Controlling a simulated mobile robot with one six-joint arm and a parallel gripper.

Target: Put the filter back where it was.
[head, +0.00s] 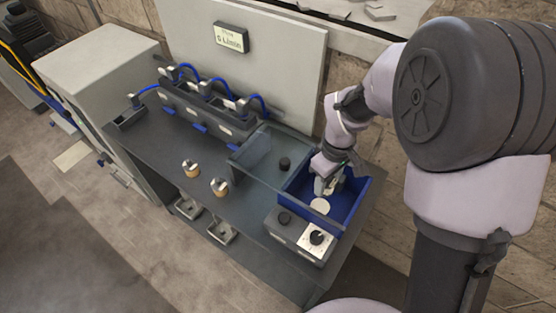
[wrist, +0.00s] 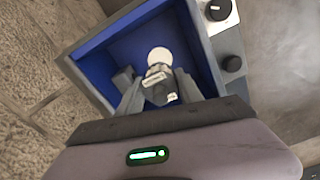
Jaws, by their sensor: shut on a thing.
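My gripper (head: 328,187) is inside the blue-lined bin (head: 352,212) at the right end of the bench. In the wrist view my gripper (wrist: 158,88) is shut on a small grey-white fitting (wrist: 160,84), which I take to be the filter. A pale round disc (wrist: 160,56) shows just beyond it and also in the head view (head: 320,206); I cannot tell whether it is part of the held piece.
A dark manifold (head: 205,108) with several blue hoses stands at the back, beside a small dark block (head: 127,119). A clear-walled box (head: 258,158) adjoins the bin. A control box (head: 300,236) with knobs stands in front. The bench's left middle is clear.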

